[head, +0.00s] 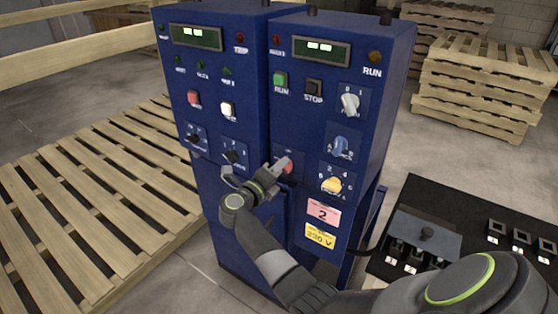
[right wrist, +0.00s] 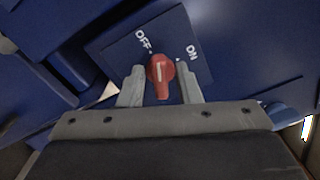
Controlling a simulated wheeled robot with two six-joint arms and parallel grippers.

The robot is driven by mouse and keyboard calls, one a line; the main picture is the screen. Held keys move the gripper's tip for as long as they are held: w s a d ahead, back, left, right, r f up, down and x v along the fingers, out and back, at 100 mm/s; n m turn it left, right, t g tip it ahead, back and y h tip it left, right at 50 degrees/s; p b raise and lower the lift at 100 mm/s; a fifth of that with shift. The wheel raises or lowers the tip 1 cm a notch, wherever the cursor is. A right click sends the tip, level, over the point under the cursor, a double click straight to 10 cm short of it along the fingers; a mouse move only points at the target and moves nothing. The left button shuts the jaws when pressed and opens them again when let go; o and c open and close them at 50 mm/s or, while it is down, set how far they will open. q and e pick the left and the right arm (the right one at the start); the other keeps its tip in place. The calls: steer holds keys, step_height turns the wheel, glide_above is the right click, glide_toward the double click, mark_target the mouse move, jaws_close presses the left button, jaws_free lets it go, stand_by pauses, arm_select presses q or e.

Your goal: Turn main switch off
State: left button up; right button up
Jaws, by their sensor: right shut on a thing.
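The main switch is a red rotary knob (head: 286,168) on the right-hand blue cabinet, below the STOP button. The right wrist view shows the knob (right wrist: 160,72) with a white line on it, on a blue plate marked OFF at upper left and ON at upper right. The line runs nearly straight up the picture; I cannot tell exactly which mark it meets. My right gripper (head: 268,178) reaches the cabinet front, its two grey fingers (right wrist: 160,88) on either side of the knob and shut on it. My left gripper is not in view.
A black table (head: 480,205) stands at right. Pallets (head: 85,200) lie at left.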

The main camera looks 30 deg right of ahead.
steer(key=n+p, duration=0.3)
steer(key=n, duration=0.1)
steer(key=shift+n, duration=0.3)
steer(key=shift+f+p, duration=0.1)
steer(key=shift+p, duration=0.2)
steer(key=o, duration=0.6)
